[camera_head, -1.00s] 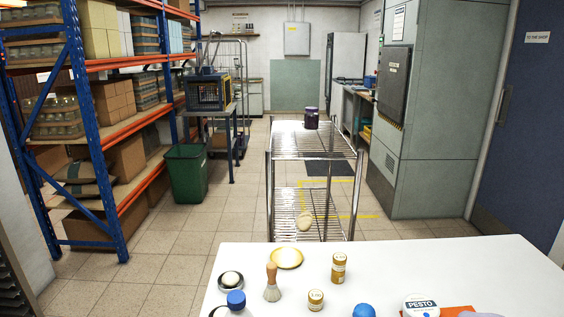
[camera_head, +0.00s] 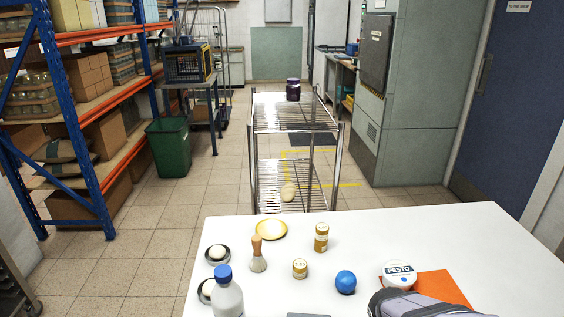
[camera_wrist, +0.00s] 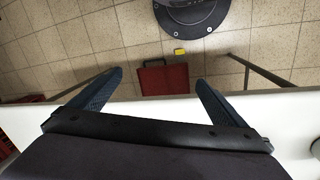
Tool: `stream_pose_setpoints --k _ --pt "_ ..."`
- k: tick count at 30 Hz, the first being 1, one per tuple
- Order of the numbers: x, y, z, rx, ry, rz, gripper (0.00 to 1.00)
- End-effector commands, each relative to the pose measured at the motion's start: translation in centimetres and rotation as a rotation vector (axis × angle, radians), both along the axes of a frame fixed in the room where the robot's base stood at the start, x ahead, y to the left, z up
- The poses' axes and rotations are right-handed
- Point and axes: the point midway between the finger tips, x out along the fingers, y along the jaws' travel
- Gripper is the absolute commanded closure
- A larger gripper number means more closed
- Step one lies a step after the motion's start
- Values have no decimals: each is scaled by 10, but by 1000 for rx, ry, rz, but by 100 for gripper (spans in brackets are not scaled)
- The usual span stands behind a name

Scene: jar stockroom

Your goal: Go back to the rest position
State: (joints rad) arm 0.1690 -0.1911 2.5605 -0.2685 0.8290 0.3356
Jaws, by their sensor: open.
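My gripper (camera_wrist: 157,78) shows in the wrist view with its two dark fingers spread wide apart. Nothing is between them. It is over the edge of the white table, with tiled floor beyond. In the head view a grey part, probably of my arm, enters at the bottom right; the fingers do not show there. The white table (camera_head: 450,235) fills the bottom of the head view.
A wire rack (camera_head: 293,126) stands behind.

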Motion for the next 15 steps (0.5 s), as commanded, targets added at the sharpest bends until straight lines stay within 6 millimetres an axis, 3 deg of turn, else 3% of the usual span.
stream_pose_setpoints --k 1,3,13,15 --pt "4 11 -23 26 -1 43 4" --pt "9 25 -39 64 -7 98 4" --pt "26 84 -99 199 -39 320 4" --pt "27 84 -72 200 -43 321 4"
